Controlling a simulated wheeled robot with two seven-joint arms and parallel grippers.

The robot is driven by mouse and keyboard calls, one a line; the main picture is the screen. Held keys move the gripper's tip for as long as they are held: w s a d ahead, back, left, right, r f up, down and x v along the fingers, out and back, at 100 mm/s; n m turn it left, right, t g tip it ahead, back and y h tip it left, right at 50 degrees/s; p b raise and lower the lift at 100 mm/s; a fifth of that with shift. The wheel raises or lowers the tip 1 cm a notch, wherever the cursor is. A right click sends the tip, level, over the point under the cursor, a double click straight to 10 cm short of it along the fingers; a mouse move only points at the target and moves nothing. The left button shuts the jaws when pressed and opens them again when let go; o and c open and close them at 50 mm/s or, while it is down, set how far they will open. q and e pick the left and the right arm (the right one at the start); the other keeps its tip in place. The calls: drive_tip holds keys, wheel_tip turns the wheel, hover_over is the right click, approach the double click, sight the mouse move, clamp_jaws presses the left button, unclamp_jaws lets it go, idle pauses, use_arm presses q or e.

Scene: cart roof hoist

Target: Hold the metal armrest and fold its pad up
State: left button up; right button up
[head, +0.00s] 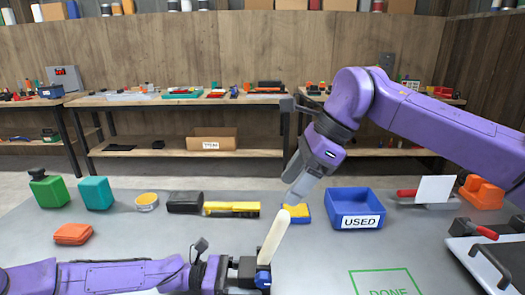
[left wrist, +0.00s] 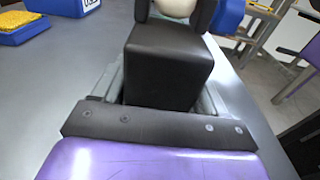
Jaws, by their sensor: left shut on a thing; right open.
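A long cream piece (head: 273,238), seemingly the armrest's pad, stands tilted up and to the right from a small blue part (head: 263,281) at the lower middle of the head view. My left gripper (head: 262,268) is shut at its lower end. In the left wrist view a rounded cream part (left wrist: 176,7) shows between the fingers at the top edge, with a blue part (left wrist: 230,14) beside it. The metal of the armrest is not clearly visible. My right gripper (head: 292,200) is open and empty, pointing down just above the cream piece's upper end.
A yellow and black tool (head: 232,209) lies left. A green DONE outline (head: 385,282) marks clear table at front right. A dark-handled case (head: 490,262) stands far right.

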sight(288, 214)
drive_tip(key=shift+y, duration=0.5)
drive_tip(key=f, duration=0.2)
drive_tip(key=a+f, duration=0.1)
drive_tip(key=f, duration=0.2)
drive_tip(key=s+f, duration=0.1)
drive_tip(key=f, duration=0.2)
drive_tip(key=shift+s+a+f, duration=0.1)
drive_tip(key=shift+a, duration=0.3)
drive_tip(key=c, duration=0.6)
